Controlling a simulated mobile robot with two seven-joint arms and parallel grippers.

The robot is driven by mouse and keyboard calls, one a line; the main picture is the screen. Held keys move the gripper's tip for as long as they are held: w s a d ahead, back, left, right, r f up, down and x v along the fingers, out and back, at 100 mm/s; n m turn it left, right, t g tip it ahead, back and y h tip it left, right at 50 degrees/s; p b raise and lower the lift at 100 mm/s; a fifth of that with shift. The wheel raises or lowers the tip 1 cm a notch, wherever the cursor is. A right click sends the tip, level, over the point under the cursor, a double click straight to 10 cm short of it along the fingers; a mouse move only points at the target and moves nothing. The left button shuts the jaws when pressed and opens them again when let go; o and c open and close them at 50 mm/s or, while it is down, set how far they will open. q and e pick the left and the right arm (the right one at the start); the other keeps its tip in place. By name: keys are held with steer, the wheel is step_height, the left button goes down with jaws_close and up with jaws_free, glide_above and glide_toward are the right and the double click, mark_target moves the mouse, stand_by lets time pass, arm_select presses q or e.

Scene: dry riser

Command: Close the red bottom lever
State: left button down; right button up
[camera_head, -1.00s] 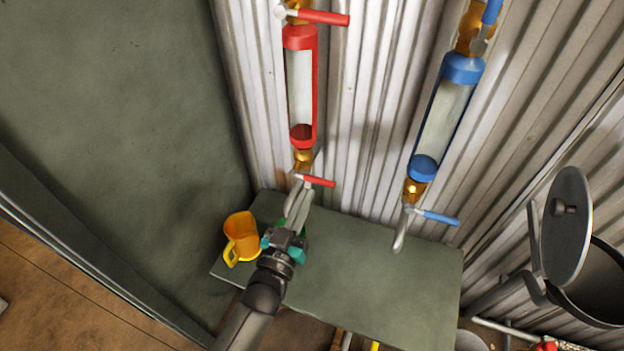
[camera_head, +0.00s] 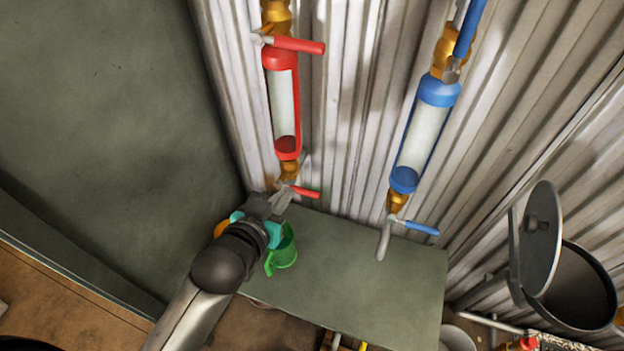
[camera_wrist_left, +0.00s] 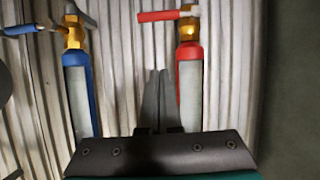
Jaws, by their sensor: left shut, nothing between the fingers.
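The red bottom lever (camera_head: 305,192) sticks out to the right, nearly level, below the red-framed sight tube (camera_head: 284,105). It also shows at the top of the wrist view (camera_wrist_left: 157,15), where the picture is turned over. My left gripper (camera_head: 281,197) is shut and empty, just left of and slightly below the lever in the head view. In the wrist view its fingertips (camera_wrist_left: 158,72) appear beside the red tube, apart from the lever's handle. Whether they touch the valve is unclear in the head view. My right gripper is not in view.
A red top lever (camera_head: 298,44) sits above. A blue tube (camera_head: 421,140) with its blue lever (camera_head: 415,227) stands to the right. A green mug (camera_head: 283,252) and a mostly hidden orange mug (camera_head: 221,228) are by my wrist on the table (camera_head: 350,275).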

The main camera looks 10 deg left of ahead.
arm_select(q)
steer(key=b, duration=0.2)
glide_above(305, 191)
steer(key=s, duration=0.1)
step_height(305, 191, down, 4)
steer(key=f, duration=0.1)
steer(key=f+b, duration=0.1)
steer(key=f, duration=0.2)
steer(key=shift+s+a+b, duration=0.2)
steer(key=shift+s+b, duration=0.1)
steer(key=shift+f, duration=0.1)
steer(key=shift+s+f+y, duration=0.15)
steer(key=shift+f+y, duration=0.15)
steer(key=shift+f, duration=0.3)
